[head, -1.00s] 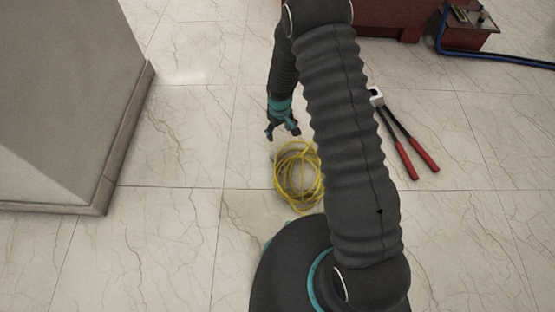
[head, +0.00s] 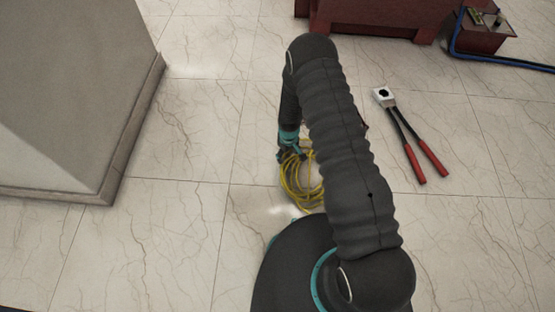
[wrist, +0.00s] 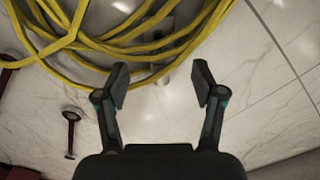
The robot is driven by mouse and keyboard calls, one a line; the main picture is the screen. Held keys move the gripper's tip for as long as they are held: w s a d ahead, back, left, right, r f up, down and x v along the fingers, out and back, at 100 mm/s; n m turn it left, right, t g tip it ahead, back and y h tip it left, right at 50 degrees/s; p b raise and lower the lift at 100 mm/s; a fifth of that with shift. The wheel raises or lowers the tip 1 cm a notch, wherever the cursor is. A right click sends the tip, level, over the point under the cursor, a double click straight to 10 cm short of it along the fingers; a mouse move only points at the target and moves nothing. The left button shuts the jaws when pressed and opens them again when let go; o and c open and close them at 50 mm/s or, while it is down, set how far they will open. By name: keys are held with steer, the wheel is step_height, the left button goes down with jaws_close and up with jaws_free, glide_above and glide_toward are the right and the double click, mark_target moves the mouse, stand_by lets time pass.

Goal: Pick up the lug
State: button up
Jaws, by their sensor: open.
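My gripper (wrist: 160,85) is open in the wrist view, with its two fingers apart over the floor at the edge of a yellow cable coil (wrist: 68,40). A small grey metallic piece (wrist: 166,72), which looks like the lug, shows between and just beyond the fingertips. The coil's strands run close by and partly cover the area around it. The fingers do not appear closed on anything. In the head view my gripper (head: 290,155) is low at the upper left side of the yellow coil (head: 300,182); the lug cannot be made out there.
A long-handled tool with red grips (head: 415,140) lies on the floor to the right. A grey block (head: 70,90) stands at left. A dark red cabinet (head: 375,22) and a small red box (head: 484,38) with blue hoses are at the back.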

mark_target(286, 161)
steer(key=shift+w+a+f, duration=0.1)
steer(key=shift+w+f, duration=0.05)
steer(key=shift+f, duration=1.2)
steer(key=shift+w+a+f, duration=0.1)
steer(key=shift+w+f, duration=0.05)
steer(key=shift+f, duration=1.2)
steer(key=c, duration=1.3)
